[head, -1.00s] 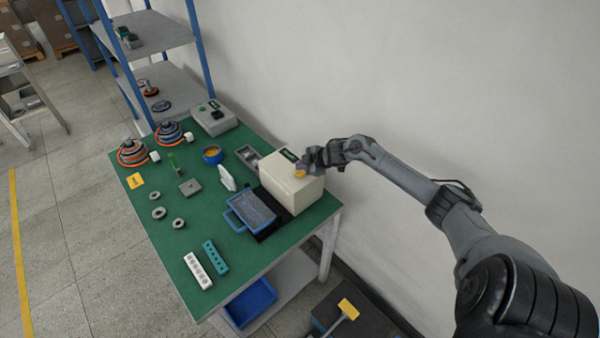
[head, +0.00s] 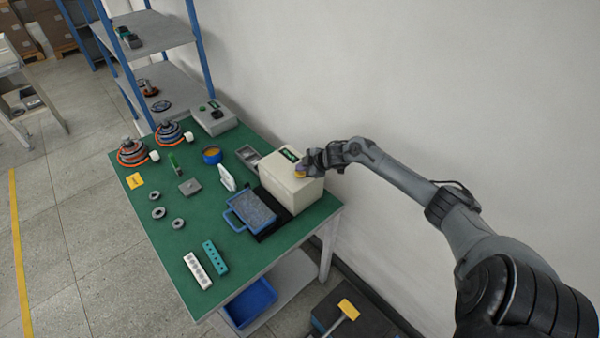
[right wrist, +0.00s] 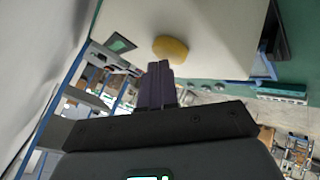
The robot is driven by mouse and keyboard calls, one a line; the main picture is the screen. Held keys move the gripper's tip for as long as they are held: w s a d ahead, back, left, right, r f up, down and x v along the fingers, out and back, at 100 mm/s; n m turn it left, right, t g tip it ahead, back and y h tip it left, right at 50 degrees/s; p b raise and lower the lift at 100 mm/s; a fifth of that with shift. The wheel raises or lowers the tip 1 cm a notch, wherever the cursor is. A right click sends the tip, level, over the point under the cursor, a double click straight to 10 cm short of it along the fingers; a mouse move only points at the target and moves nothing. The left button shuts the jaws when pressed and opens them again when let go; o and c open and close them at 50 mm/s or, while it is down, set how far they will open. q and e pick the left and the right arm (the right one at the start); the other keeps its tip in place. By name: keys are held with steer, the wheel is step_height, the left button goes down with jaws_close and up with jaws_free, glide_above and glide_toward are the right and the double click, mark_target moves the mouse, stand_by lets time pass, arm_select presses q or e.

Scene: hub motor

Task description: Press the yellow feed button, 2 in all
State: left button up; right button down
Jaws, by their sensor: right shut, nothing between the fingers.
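In the right wrist view the shut fingers (right wrist: 159,66) end just beside the button's edge. I cannot tell whether they touch it. My left gripper is not in view.
The cream box (head: 288,190) has a small dark display on top. A blue tray (head: 250,211) stands in front of it. Several rings, blocks and coiled parts lie on the green table (head: 165,240). A wall is close behind, and a shelf rack (head: 160,85) stands beyond the table.

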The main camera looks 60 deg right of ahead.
mark_target(302, 173)
steer(key=shift+f, duration=0.3)
stand_by(0.5)
steer(key=shift+r+p, duration=0.85)
steer(key=shift+p, duration=0.1)
step_height(302, 173, up, 5)
steer(key=p, duration=0.5)
stand_by(0.5)
